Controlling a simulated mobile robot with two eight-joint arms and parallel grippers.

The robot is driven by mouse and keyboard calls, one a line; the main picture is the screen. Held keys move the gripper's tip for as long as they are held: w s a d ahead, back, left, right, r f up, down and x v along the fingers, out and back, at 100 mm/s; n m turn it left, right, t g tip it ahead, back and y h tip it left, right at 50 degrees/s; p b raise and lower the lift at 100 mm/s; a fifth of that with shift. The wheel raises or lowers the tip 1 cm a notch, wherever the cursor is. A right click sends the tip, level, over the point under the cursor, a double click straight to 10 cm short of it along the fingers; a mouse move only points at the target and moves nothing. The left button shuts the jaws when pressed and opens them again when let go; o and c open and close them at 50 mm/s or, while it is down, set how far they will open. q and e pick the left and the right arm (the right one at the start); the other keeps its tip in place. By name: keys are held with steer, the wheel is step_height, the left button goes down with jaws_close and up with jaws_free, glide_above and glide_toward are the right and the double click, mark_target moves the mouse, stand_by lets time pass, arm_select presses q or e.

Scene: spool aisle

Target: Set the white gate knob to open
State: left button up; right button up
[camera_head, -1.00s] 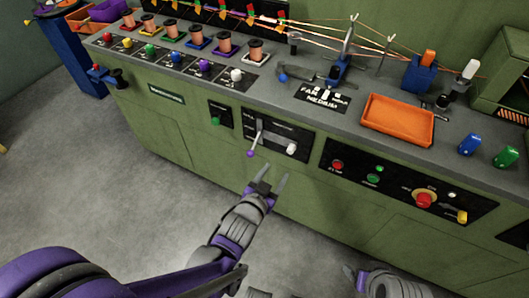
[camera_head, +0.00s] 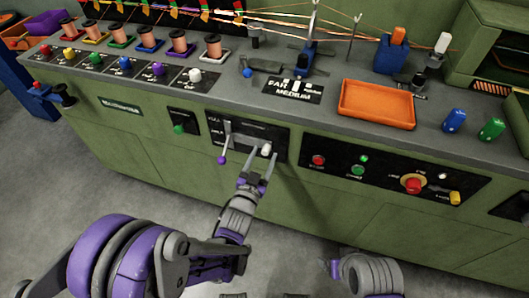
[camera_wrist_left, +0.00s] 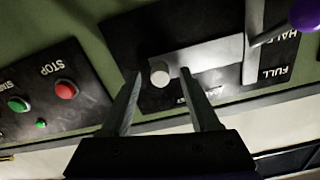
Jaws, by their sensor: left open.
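The white knob (camera_head: 266,149) is a short round post on a black panel (camera_head: 225,123) on the green cabinet's front. It also shows in the left wrist view as a pale knob (camera_wrist_left: 159,72) at the end of a grey plate. My left gripper (camera_head: 259,156) is open, with its fingers pointing at the panel. In the left wrist view its fingertips (camera_wrist_left: 161,76) stand on either side of the knob; whether they touch it I cannot tell. The small lettering below the knob is unreadable. Part of my right arm (camera_head: 370,274) shows at the bottom; its jaws are not clear.
A lever with a purple ball (camera_head: 222,160) hangs close left of the knob, on the same panel. A button panel (camera_head: 390,178) with red and green buttons lies to the right. Another white knob (camera_head: 195,75) stands on the counter. Grey floor in front is free.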

arm_select(q)
steer(key=shift+x, duration=0.9)
jaws_close()
stand_by(0.8)
